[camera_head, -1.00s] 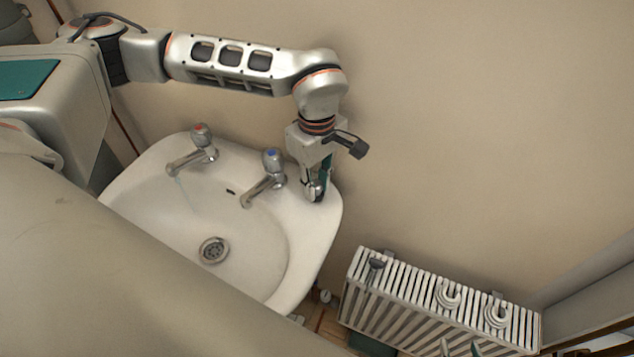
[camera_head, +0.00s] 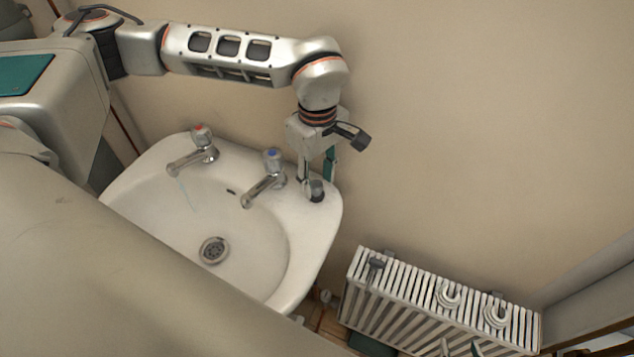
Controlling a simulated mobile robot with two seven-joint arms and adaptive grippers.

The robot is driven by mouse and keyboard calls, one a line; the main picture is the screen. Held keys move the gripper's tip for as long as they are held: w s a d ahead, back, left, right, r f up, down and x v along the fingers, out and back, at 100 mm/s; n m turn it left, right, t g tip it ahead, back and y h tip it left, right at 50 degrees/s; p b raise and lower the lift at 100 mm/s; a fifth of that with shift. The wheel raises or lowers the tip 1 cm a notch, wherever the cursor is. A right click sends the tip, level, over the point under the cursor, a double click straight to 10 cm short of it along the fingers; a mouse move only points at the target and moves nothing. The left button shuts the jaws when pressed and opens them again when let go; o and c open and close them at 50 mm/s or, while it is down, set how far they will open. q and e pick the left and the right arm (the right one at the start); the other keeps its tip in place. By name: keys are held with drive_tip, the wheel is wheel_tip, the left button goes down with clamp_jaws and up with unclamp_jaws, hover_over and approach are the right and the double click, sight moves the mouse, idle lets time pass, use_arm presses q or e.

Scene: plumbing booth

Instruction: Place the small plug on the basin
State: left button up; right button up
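The small plug (camera_head: 316,191), dark on top with a pale metallic lower part, stands on the right rim of the white basin (camera_head: 318,228). It is to the right of the blue-topped tap. My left gripper (camera_head: 317,178) hangs above and around the plug with its fingers spread, one on each side. A gap shows between the plug and the right finger; contact on the left side is unclear. Two tips of my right gripper (camera_head: 460,348) show apart at the bottom edge, in front of the radiator; the rest of it is out of frame.
A red-topped tap (camera_head: 203,142) and a blue-topped tap (camera_head: 272,172) stand on the basin's back ledge. The drain (camera_head: 214,250) is in the bowl. A white radiator (camera_head: 410,305) with two pale ring-like items and a dark item on top stands at lower right. The wall is close behind.

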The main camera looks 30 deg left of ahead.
sight(317, 185)
use_arm(q)
wheel_tip(317, 185, up, 10)
drive_tip(key=shift+r, duration=0.15)
idle(0.7)
